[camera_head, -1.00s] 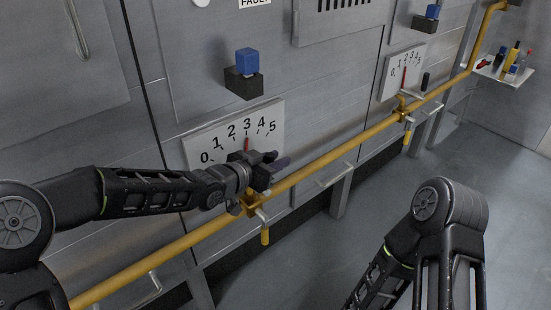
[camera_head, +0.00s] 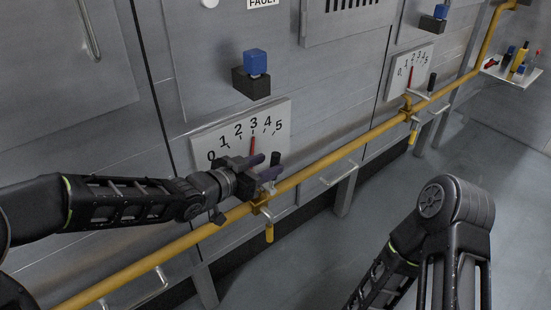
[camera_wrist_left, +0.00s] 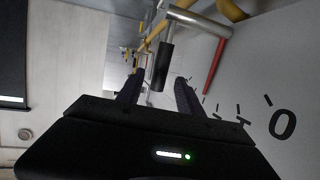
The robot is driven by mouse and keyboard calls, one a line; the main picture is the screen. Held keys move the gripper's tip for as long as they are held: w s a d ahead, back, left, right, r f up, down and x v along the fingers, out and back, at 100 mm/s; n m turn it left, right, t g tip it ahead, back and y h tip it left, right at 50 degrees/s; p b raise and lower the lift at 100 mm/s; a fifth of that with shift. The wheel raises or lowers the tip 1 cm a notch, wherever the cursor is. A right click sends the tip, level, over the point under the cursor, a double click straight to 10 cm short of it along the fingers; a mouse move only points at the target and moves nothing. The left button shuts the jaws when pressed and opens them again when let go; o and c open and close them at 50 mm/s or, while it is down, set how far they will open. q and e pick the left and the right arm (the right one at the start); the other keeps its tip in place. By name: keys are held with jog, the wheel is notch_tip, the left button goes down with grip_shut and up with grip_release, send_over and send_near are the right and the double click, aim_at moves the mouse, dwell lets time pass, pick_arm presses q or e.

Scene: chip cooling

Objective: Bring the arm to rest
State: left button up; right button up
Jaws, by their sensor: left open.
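My left gripper (camera_head: 266,167) is open in front of the near dial panel (camera_head: 207,139), at its lower right. A black upright handle (camera_head: 275,159) shows just beyond its fingertips. In the left wrist view, the open fingers (camera_wrist_left: 159,84) point toward the black handle (camera_wrist_left: 161,68), which hangs from a metal bar and appears in line with the gap between them. I cannot tell whether a finger touches it. The dial's red pointer (camera_head: 253,145) points near 3. My right arm shows at the lower right, but its gripper is out of view.
A yellow pipe (camera_head: 340,157) runs along the wall just below the gripper, with a yellow-handled valve (camera_head: 269,232). A blue button on a black box (camera_head: 251,83) is above the dial. A second dial panel (camera_head: 424,60) and a shelf (camera_head: 513,73) lie farther right. The grey floor is clear.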

pick_arm(q)
jog(key=shift+s+a+r, duration=0.2)
jog(key=shift+s+a, duration=0.1)
jog(key=shift+s, duration=0.1)
jog(key=shift+f, duration=0.1)
